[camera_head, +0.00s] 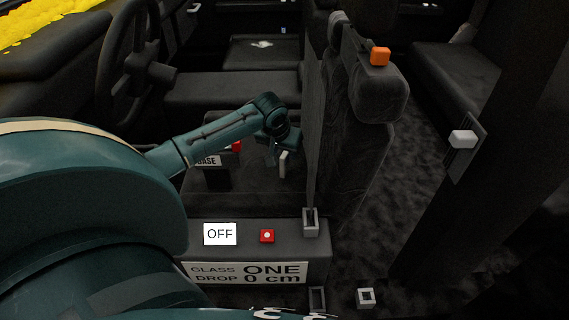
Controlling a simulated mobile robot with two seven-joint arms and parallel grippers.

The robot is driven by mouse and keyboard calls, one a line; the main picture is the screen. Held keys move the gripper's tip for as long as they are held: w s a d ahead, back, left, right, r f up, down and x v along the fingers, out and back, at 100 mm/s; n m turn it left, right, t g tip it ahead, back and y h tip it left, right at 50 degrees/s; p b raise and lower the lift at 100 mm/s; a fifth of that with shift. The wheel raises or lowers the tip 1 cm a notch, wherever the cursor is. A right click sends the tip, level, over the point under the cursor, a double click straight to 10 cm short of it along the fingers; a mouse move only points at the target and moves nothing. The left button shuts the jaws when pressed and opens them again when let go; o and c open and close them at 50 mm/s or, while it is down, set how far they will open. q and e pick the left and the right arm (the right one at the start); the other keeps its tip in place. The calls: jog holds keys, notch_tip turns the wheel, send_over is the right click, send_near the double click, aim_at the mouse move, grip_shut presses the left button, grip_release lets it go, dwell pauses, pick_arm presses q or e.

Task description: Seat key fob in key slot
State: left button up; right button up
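My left arm reaches in from the left over the front of the car's cabin. My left gripper (281,145) is at the centre, beside the front seat's side. Its fingers are small and dark here, and I cannot tell whether they are open or shut. A small pale upright piece (284,164) shows just below it; I cannot tell whether they touch or what it is. I cannot make out the key fob or key slot for certain. My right gripper is not in view.
A sill in front carries an OFF sign (220,234), a red button (267,236), a grey bracket (310,222) and a GLASS DROP sign (246,273). The seat (365,105) has an orange block (380,56) on top. A steering wheel (127,60) is at upper left.

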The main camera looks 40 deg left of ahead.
aim_at(285, 161)
pick_arm(q)
jog(key=shift+x, duration=0.85)
jog(key=b+x, duration=0.2)
jog(key=x, duration=0.2)
jog(key=shift+s+f, duration=0.1)
jog(key=shift+f, duration=0.15)
jog(key=shift+a+f+b, duration=0.1)
jog(key=shift+f+b, duration=0.25)
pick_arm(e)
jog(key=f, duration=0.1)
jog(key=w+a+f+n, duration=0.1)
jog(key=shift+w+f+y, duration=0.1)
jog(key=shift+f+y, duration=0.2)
pick_arm(q)
jog(key=shift+c, duration=0.6)
jog(key=shift+c, duration=0.7)
grip_shut()
